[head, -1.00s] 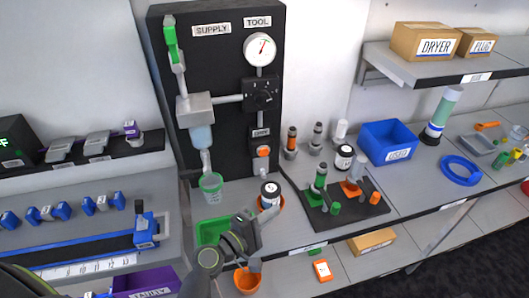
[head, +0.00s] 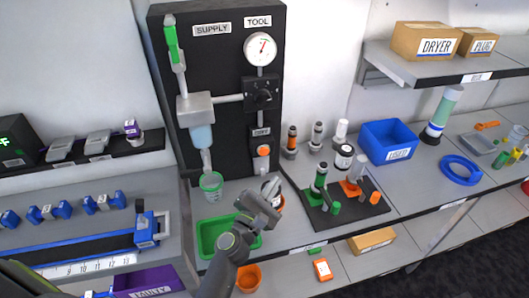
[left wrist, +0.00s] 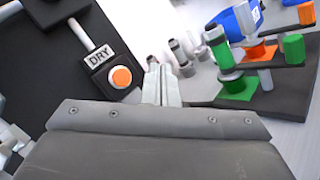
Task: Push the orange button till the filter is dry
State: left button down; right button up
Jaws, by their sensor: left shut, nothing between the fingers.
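The orange button (head: 263,151) sits on a small black box under a DRY label (head: 261,132), low on the black panel. In the left wrist view the orange button (left wrist: 121,77) shows to the left of my fingers, with its DRY label (left wrist: 99,55). My left gripper (head: 272,188) is shut and empty, below and in front of the button and apart from it. Its closed fingers (left wrist: 160,82) point up in the wrist view. A clear bluish bowl (head: 201,138) hangs under the grey block on the panel; I cannot tell whether it holds the filter.
A gauge (head: 260,49) and black knob (head: 263,93) are above the button. A clear green-rimmed cup (head: 211,184) and green tray (head: 207,239) stand to the left. A black stand (head: 340,215) with green and orange fittings is at right. My gripper partly hides a jar.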

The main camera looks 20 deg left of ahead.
pick_arm(q)
send_near(269, 151)
jog(key=w+d, duration=0.3)
jog(key=shift+d+r+b, duration=0.1)
jog(key=shift+r+b, duration=0.2)
jog(key=shift+b, duration=0.1)
jog(key=shift+w+a+r, duration=0.1)
jog(key=shift+w+a, duration=0.45)
jog(key=shift+w, duration=0.35)
jog(key=shift+b, duration=0.3)
dwell(0.7)
jog(key=shift+w+a, duration=0.25)
jog(key=shift+w, duration=0.05)
jog(key=shift+w+a, duration=0.25)
jog(key=shift+w, duration=0.1)
dwell(0.7)
jog(key=shift+s+d, duration=0.5)
jog(key=shift+s, duration=0.2)
